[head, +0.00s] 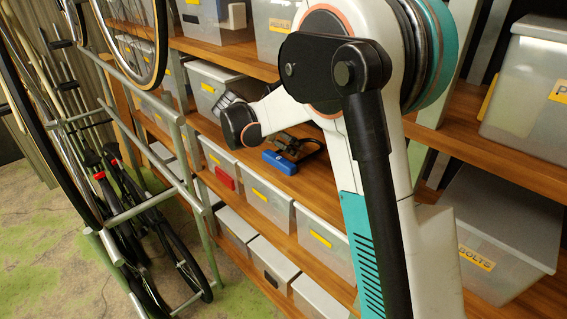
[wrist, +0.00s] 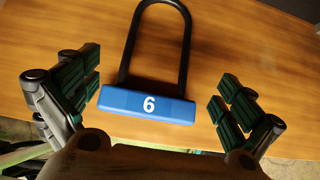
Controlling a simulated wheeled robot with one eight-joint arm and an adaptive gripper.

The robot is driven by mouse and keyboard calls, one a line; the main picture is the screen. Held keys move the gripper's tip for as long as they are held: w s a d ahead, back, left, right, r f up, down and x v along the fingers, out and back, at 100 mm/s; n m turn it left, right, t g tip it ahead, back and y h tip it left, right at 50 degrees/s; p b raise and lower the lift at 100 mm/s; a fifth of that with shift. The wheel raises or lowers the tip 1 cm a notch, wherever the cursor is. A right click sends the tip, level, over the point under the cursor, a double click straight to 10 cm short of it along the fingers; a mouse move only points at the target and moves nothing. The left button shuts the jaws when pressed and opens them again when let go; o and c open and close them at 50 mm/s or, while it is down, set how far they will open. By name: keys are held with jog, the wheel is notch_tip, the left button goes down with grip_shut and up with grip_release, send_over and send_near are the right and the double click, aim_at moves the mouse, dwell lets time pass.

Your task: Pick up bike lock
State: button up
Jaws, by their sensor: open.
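My gripper (wrist: 155,98) is open, with one finger on each side of the blue crossbar and a gap at both ends.
The wooden shelf (wrist: 235,50) is bare around the lock. Labelled bins (head: 267,200) line the shelf below, and more bins (head: 213,85) stand to the left and above. A metal bike rack (head: 180,150) with bicycles stands at the left. A large bin (head: 500,245) sits at the right.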

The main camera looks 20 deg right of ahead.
jog(key=b+x, duration=0.3)
jog(key=x, duration=0.5)
jog(key=shift+w+a+f, duration=0.1)
jog(key=shift+a+f, duration=0.05)
jog(key=shift+f, duration=0.05)
jog(key=shift+c, duration=0.2)
jog(key=shift+r, duration=0.1)
jog(key=c, duration=1.7)
jog(key=shift+o, duration=0.2)
jog(key=shift+a, duration=0.1)
